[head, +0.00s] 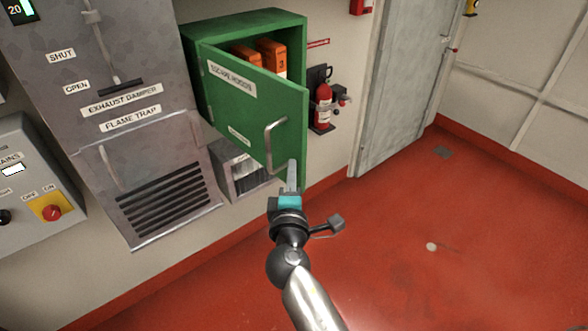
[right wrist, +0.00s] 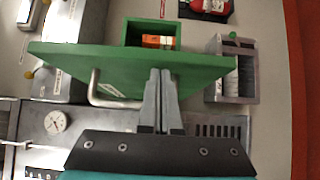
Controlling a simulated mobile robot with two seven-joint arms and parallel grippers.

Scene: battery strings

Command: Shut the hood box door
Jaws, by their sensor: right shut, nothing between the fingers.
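The green hood box (head: 258,20) is on the wall with its door (head: 235,105) standing partly open. The door's free edge is on the right, swung out from the box. A grey bar handle (head: 269,140) is on the door's outer face, near that edge. My right gripper (head: 292,170) is shut and empty, just below and right of the handle, by the door's lower free corner. In the right wrist view, the shut fingertips (right wrist: 160,74) overlap the door (right wrist: 210,66), with the handle (right wrist: 94,92) to their left. I cannot tell whether they touch the door. My left gripper is not in view.
Orange packs (head: 271,52) sit inside the box. A red extinguisher (head: 323,105) hangs on the wall to its right. A grey damper cabinet (head: 105,105) stands left, and a small open grey box (head: 243,170) is below.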

